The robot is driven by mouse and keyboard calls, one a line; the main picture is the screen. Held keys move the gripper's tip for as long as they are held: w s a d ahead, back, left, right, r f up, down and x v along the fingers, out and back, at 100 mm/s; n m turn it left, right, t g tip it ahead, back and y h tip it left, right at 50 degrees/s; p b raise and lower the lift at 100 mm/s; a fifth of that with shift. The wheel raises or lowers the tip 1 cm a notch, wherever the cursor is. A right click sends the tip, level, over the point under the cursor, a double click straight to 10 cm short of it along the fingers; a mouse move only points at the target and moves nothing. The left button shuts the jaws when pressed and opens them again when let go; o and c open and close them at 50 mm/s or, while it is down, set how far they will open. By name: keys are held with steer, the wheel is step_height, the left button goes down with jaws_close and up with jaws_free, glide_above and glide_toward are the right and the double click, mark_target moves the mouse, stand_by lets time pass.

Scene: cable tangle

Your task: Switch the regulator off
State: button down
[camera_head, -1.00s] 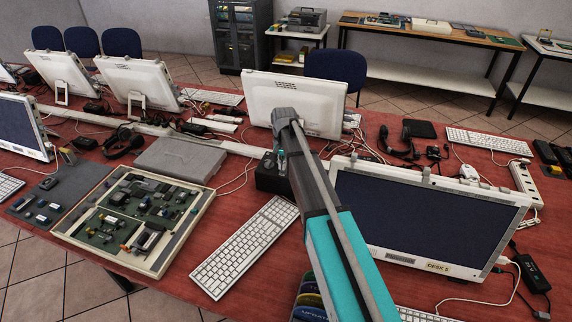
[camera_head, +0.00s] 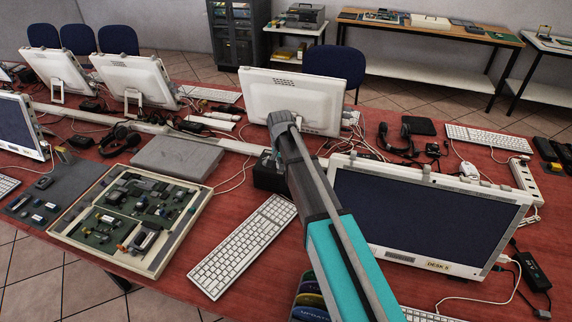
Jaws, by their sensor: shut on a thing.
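My arm reaches up from the bottom right of the middle over the red desk (camera_head: 225,222), and its bent end is in front of the back of a white monitor (camera_head: 262,95). My gripper does not show; the arm seems to hide it. A small dark box (camera_head: 266,178) sits on the desk just left of the arm, partly covered by it. Small pale and teal parts show at its top, too small to make out. I cannot tell whether this box is the regulator, and no switch can be read.
A white keyboard (camera_head: 243,246) and an open tray of circuit boards (camera_head: 190,226) lie left of the arm. A grey flat case (camera_head: 178,158) lies behind the tray. A large white-framed monitor (camera_head: 420,215) stands close on the right. Loose cables cross the desk.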

mark_target(282, 169)
steer(key=shift+w+d+f, duration=0.1)
steer(key=shift+d+f, duration=0.05)
steer(key=shift+d, duration=0.05)
steer(key=shift+w+d, duration=0.1)
steer(key=shift+w, duration=0.55)
steer(key=shift+w+r+p, duration=0.25)
steer(key=shift+p, duration=0.2)
steer(key=shift+r+p, duration=0.15)
steer(key=shift+p, duration=0.15)
steer(key=r+p, duration=0.1)
steer(key=s+r+p, duration=0.1)
steer(key=r+p, duration=0.2)
steer(key=shift+s+a+r, duration=0.25)
step_height(282, 169, up, 9)
steer(key=p, duration=0.9)
steer(key=shift+s+a, duration=0.15)
steer(key=shift+s, duration=0.15)
